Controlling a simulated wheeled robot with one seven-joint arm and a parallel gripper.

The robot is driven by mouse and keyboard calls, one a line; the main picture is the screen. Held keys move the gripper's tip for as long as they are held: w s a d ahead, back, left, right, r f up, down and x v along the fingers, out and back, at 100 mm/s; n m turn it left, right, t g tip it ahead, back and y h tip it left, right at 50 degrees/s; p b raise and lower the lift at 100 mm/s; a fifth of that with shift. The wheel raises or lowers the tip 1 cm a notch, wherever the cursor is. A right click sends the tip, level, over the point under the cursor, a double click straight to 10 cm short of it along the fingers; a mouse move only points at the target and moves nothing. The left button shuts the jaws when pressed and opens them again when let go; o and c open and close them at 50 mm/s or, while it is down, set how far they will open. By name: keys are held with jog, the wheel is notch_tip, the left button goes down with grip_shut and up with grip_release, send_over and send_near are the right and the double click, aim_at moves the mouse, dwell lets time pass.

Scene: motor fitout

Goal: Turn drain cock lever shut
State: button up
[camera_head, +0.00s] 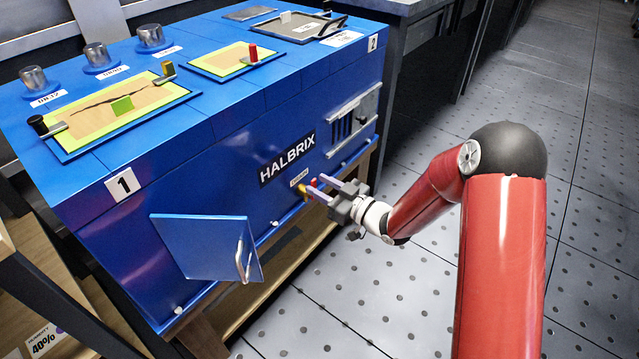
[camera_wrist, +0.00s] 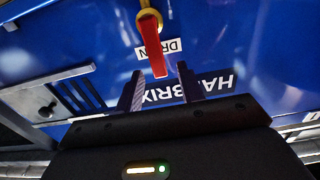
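The drain cock has a red lever (camera_wrist: 149,35) and a yellow body (camera_wrist: 146,12) on the blue front wall, beside a DRAIN label. In the head view the lever (camera_head: 313,183) and yellow body (camera_head: 301,191) are small and partly hidden by my fingers. My gripper (camera_wrist: 160,68) is open, its two fingers apart. In the wrist view the free end of the lever lies between the fingertips, with a gap visible on each side. My gripper (camera_head: 315,184) reaches the cock from the right in the head view. I cannot tell how deep the lever sits.
The blue HALBRIX casing (camera_head: 235,118) stands on a wooden base. An open blue door (camera_head: 205,248) with a metal handle sticks out left of the cock. A vent panel (camera_head: 353,118) is to the right. The perforated floor (camera_head: 400,290) in front is clear.

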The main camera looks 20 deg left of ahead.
jog(key=shift+w+a, duration=0.25)
jog(key=shift+a, duration=0.35)
grip_shut()
